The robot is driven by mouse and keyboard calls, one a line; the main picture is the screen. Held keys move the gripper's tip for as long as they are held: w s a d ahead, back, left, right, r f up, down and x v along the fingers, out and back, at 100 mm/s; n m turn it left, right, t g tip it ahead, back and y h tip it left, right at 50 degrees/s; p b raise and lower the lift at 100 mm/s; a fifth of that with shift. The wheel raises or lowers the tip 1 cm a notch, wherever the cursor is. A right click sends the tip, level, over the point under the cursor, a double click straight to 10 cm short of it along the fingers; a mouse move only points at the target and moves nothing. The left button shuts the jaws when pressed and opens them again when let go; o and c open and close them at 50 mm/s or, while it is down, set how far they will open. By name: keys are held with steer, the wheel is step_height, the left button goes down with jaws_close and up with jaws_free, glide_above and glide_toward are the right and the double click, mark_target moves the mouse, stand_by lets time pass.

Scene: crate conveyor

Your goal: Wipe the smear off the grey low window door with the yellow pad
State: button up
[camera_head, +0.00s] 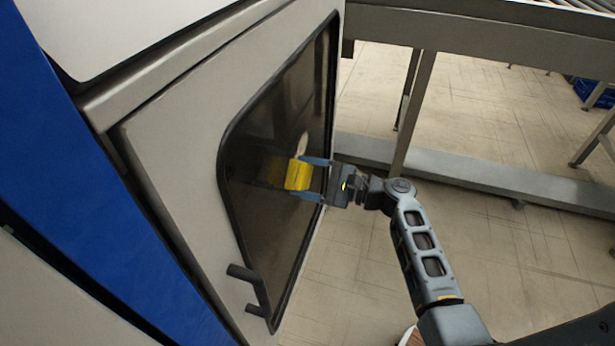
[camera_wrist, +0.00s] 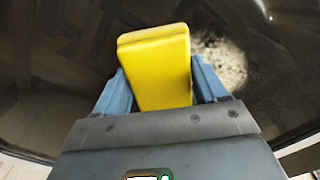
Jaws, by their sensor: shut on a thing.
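My gripper (camera_head: 316,180) is shut on the yellow pad (camera_head: 298,174), with its blue fingers on either side. In the wrist view the pad (camera_wrist: 157,65) stands out between the fingers. The grey low window door (camera_head: 185,165) has a dark, shiny pane (camera_head: 268,190) in a black frame. The pad is at the pane, and its reflection shows to its left; I cannot tell whether it touches. A pale, speckled smear (camera_wrist: 222,60) lies on the pane just right of the pad in the wrist view. In the head view the smear (camera_head: 302,140) shows just above the pad.
A dark handle (camera_head: 258,290) sticks out at the door's lower edge. A grey conveyor frame (camera_head: 470,170) with legs and a low beam stands behind my arm on the right. A blue crate (camera_head: 594,93) is at the far right. Tiled floor lies open below.

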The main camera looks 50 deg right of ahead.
mark_target(312, 168)
steer(key=w+d+b, duration=0.2)
steer(key=d, duration=0.3)
steer(key=shift+w+d, duration=0.15)
steer(key=shift+d, duration=0.25)
steer(key=shift+w+d+r, duration=0.1)
steer(key=shift+w+d, duration=0.15)
steer(key=shift+d, duration=0.3)
steer(key=shift+c, duration=0.3)
steer(key=shift+w+d+b, duration=0.3)
steer(key=shift+d+b, duration=0.1)
steer(key=shift+d, duration=0.45)
steer(key=shift+w+d+b, duration=0.25)
steer(key=shift+d+b, duration=0.15)
steer(key=shift+d, duration=0.45)
steer(key=shift+s, duration=0.1)
steer(key=shift+s+a+p, duration=0.2)
steer(key=shift+a+p, duration=0.35)
steer(key=shift+s+a+p, duration=0.15)
steer(key=shift+a+p, duration=0.35)
steer(key=shift+s+a+p, duration=0.25)
steer(key=shift+a+p, duration=0.25)
steer(key=shift+a, duration=0.4)
steer(key=shift+s+a+p, duration=0.2)
steer(key=shift+a+p, duration=0.25)
steer(key=shift+a, duration=0.5)
steer(key=shift+s+a+p, duration=0.25)
steer(key=shift+a+p, duration=0.25)
steer(key=shift+a, duration=0.4)
